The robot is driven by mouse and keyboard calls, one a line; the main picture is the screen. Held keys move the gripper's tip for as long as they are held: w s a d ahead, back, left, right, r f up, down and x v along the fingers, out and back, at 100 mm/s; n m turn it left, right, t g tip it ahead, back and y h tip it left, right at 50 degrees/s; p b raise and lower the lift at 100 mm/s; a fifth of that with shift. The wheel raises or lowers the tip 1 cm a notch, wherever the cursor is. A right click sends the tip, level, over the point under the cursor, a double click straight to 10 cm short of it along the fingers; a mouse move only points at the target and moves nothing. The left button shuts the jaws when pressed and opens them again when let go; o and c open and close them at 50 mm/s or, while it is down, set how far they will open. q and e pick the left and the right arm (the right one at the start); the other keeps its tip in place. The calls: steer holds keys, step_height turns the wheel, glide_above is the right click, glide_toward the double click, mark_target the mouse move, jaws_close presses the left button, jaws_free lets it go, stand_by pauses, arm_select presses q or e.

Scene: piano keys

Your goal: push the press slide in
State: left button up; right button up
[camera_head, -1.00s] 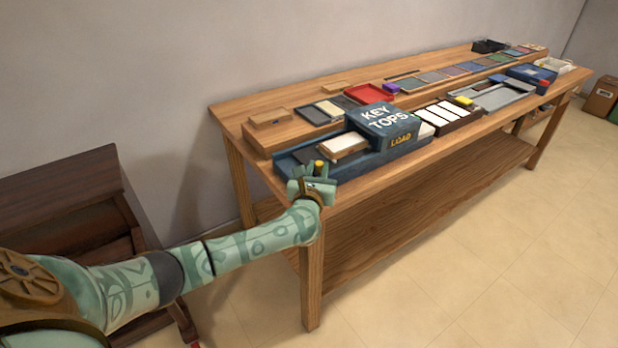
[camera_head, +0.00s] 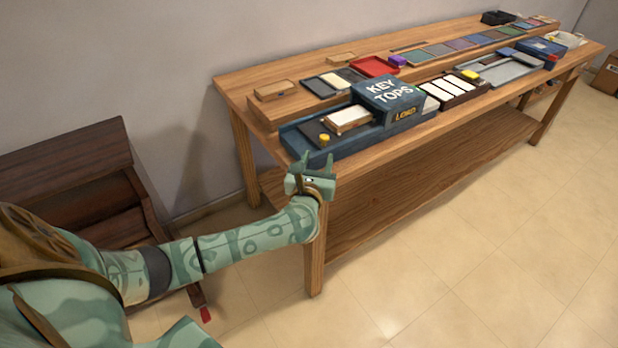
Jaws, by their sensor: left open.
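The blue press (camera_head: 390,92), lettered "KEY TOPS" and "LOAD", stands near the left end of the wooden table. Its slide (camera_head: 314,132) is a dark plate in the blue tray to the left of the housing. It carries a white-topped wooden block (camera_head: 348,118) and a yellow knob (camera_head: 324,138). The block lies outside the housing, close to its left side. My left gripper (camera_head: 316,162) is open and empty at the table's front left corner, just in front of the knob and apart from it. My right gripper is not in view.
A raised shelf along the back holds small boxes, a red tray (camera_head: 375,66) and coloured swatches. A rack of white key tops (camera_head: 455,88) and a grey tray (camera_head: 510,68) stand right of the press. A dark wooden piece of furniture (camera_head: 70,175) stands at left.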

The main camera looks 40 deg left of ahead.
arm_select(q)
steer(key=p+v, duration=0.1)
steer(key=v, duration=0.8)
